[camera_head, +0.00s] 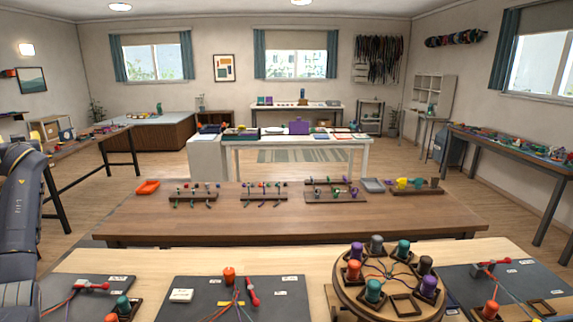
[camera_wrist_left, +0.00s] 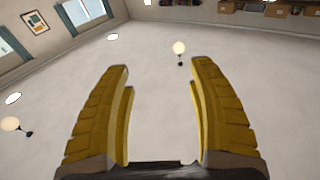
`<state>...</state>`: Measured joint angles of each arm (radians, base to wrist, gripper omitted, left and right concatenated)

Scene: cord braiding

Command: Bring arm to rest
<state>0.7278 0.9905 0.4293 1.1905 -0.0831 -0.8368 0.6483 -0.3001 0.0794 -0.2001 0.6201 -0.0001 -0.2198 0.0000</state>
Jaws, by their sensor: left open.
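My left gripper (camera_wrist_left: 160,68) is open and empty in the left wrist view. Its two yellow ribbed fingers stand wide apart with only ceiling and wall behind them, so it points upward. In the head view my left arm rises along the left edge, clear of the worktable. No cord or bobbin is near the fingers. My right gripper is in neither view. A round braiding stand (camera_head: 342,293) with several coloured bobbins and cords sits on the near table at the right of centre.
The near table (camera_head: 140,262) bears dark mats (camera_head: 205,300) with cords and bobbins. The space above both tables is clear.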

